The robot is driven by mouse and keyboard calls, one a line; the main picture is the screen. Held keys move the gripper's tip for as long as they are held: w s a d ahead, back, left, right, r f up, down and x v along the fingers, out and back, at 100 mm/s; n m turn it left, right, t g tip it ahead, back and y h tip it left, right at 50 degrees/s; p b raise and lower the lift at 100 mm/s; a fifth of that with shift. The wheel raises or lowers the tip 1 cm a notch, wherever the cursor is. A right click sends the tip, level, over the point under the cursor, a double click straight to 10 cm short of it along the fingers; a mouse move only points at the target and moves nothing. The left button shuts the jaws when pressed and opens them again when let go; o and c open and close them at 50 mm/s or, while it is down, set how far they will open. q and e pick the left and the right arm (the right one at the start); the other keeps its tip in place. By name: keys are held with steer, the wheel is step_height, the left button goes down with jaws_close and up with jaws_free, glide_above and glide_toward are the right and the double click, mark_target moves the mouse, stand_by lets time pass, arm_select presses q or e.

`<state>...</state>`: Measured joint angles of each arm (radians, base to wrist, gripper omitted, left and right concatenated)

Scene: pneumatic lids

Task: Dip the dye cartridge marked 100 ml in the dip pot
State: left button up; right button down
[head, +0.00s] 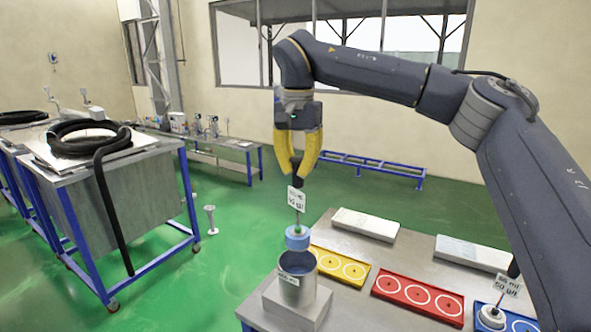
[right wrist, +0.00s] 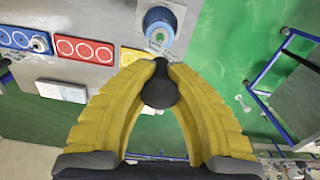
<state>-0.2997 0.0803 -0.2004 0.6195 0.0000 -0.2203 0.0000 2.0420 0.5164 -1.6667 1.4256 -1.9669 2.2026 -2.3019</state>
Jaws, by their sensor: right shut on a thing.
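My right gripper (head: 298,165), with yellow fingers, is shut on the black knob of a dye cartridge (head: 298,238). The cartridge hangs upright, with a white label on its stem and a blue foot; the label is too small to read surely. The foot is just above the open mouth of the grey metal dip pot (head: 297,292), which has dark liquid inside. In the right wrist view the fingers (right wrist: 160,75) close around the black knob (right wrist: 160,90), with the blue foot (right wrist: 158,22) beyond. My left gripper is not in view.
The pot stands on a light block (head: 280,312) at the table's near left. A yellow tray (head: 325,268), a red tray (head: 402,295) and a blue tray (head: 520,323) lie to its right. Another labelled cartridge (head: 492,317) stands on the blue tray. Two pale slabs (head: 366,224) lie behind.

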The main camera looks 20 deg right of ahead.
mark_target(298, 231)
steer(key=shift+f, duration=8.1)
steer(key=shift+r, duration=6.5)
